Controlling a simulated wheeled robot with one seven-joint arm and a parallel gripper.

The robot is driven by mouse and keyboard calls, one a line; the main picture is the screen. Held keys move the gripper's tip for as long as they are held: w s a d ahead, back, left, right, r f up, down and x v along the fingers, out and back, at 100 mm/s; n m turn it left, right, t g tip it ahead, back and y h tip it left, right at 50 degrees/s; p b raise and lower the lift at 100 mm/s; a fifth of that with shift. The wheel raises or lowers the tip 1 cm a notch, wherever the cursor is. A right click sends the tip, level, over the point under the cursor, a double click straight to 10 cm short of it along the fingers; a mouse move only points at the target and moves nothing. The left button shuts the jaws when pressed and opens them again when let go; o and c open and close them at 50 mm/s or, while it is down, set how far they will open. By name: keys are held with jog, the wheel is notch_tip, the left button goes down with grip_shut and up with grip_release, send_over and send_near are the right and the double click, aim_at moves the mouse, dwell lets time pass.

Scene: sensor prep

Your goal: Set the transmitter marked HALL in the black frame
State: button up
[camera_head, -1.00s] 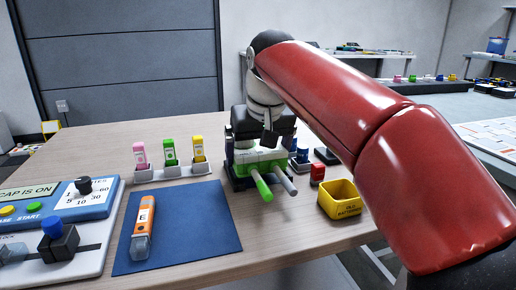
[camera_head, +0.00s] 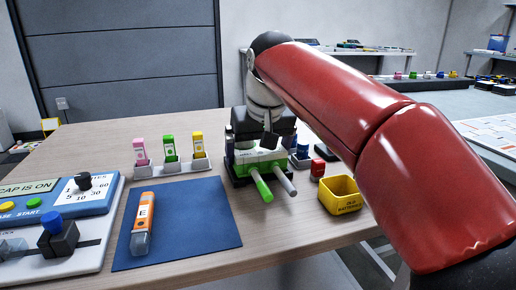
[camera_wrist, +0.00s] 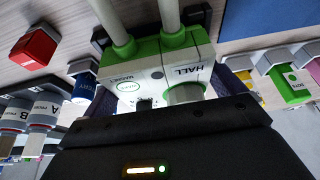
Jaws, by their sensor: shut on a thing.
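The transmitter marked HALL (camera_wrist: 175,72) is white and green with two rods, one green and one grey in the head view. It also shows in the head view (camera_head: 262,157). My gripper (camera_head: 265,143) is shut on it from above and behind. The black frame (camera_head: 236,178) is low around the transmitter in the head view. The transmitter is at the frame, but I cannot tell whether it is fully seated, as my gripper and the transmitter hide most of the frame.
A blue mat (camera_head: 190,240) holds an orange device marked E (camera_head: 143,222). A rack (camera_head: 175,169) with pink, green and yellow devices stands behind it. A yellow battery bin (camera_head: 341,198) and a red block (camera_head: 318,168) are to the right. A control panel (camera_head: 85,225) is at left.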

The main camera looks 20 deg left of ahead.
jog(key=shift+f, duration=0.65)
dwell(0.6)
jog(key=o, duration=0.8)
jog(key=shift+o, duration=0.2)
jog(key=shift+f, duration=0.15)
jog(key=shift+r+p, duration=0.6)
jog(key=shift+r, duration=0.3)
notch_tip(320, 180, up, 6)
jog(key=p, duration=0.6)
